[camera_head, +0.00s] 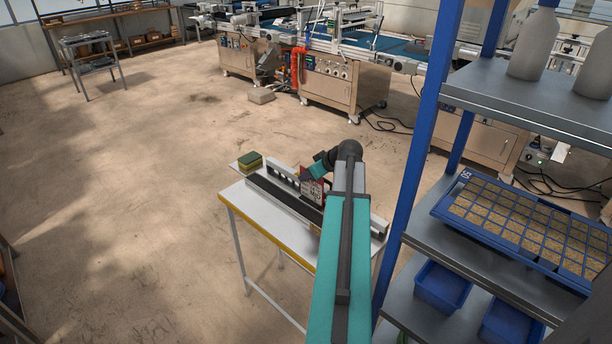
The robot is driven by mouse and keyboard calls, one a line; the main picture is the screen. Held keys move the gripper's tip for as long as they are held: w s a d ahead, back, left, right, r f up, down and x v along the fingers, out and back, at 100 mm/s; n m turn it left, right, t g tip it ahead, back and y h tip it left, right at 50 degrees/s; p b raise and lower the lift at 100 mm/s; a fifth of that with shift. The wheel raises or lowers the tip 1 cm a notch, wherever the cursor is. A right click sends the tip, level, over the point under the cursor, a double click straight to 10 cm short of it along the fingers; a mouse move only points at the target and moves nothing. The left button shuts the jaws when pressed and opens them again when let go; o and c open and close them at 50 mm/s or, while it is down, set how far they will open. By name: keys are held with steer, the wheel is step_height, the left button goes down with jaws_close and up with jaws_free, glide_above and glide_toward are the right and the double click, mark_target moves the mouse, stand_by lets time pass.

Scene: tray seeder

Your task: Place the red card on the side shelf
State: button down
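The red card (308,192), with a pale printed face, stands upright at the black-and-white rail on the small white table. My gripper (306,179) is at the card's top left edge, with my teal and black arm reaching in from the lower right. The fingers are too small and partly hidden, so I cannot tell whether they are shut on the card. A blue-posted rack with grey shelves (440,258) stands at the right; a small white ledge (238,168) juts from the table's far left end. I cannot tell which is the side shelf.
A green and yellow sponge (250,161) sits on the ledge. The rack holds a blue seed tray (447,208), blue bins (441,286) and grey bottles (534,45). A blue rack post (428,120) rises close right of my arm. The floor left of the table is clear.

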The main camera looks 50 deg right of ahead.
steer(key=shift+f, duration=0.2)
steer(key=c, duration=2)
jaws_free()
steer(key=shift+r, duration=0.25)
steer(key=b+v, duration=0.1)
steer(key=v, duration=1.1)
steer(key=shift+o, duration=0.5)
